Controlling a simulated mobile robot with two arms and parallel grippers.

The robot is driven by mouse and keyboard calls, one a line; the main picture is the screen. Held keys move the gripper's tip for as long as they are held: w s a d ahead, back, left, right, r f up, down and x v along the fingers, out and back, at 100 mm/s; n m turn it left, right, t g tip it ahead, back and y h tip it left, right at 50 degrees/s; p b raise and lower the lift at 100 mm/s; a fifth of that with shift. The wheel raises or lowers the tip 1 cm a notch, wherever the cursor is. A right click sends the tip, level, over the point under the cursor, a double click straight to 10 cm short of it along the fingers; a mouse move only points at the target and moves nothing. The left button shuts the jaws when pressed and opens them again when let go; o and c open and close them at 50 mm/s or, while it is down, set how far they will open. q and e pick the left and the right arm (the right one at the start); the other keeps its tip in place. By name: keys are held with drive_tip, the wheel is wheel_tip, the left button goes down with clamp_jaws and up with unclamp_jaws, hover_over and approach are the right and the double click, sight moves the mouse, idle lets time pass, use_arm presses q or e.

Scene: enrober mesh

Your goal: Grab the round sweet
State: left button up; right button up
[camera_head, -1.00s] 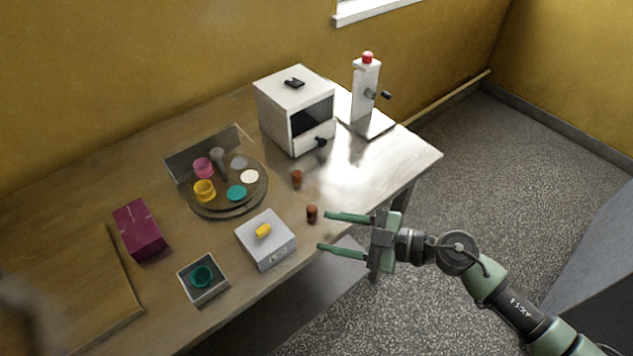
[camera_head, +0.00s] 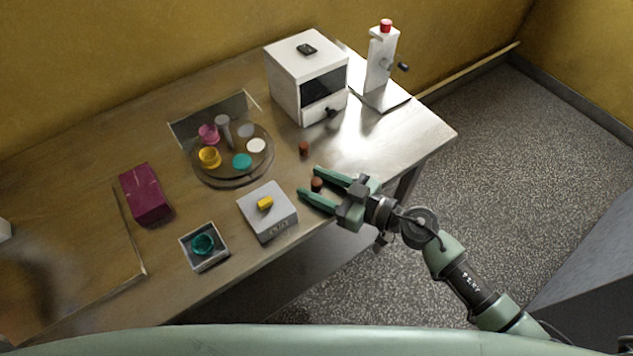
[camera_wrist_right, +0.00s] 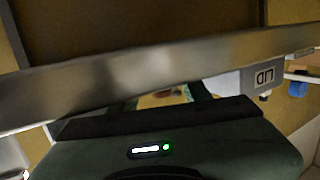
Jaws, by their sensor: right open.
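Two small brown sweets stand on the table's right part. The nearer sweet (camera_head: 317,184) sits between the fingers of my right gripper (camera_head: 308,182), near the table's front edge. The farther sweet (camera_head: 304,148) stands apart, behind the gripper. Both look like short cylinders; I cannot tell which one is the round sweet. My right gripper is open, its fingers pointing left over the table, and I see no grip on the sweet. In the right wrist view the table edge hides much, and a small brownish patch (camera_wrist_right: 162,94) shows between the dark fingers. My left gripper is not in view.
A grey box with a yellow piece (camera_head: 282,222) stands left of the gripper. Beyond are a round tray (camera_head: 233,182) with coloured cups, a white cabinet (camera_head: 290,75) and a white stand with a red top (camera_head: 378,60). A maroon box (camera_head: 147,193) lies left.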

drive_tip(key=shift+a, duration=0.1)
clamp_jaws()
drive_tip(key=shift+r, duration=0.1)
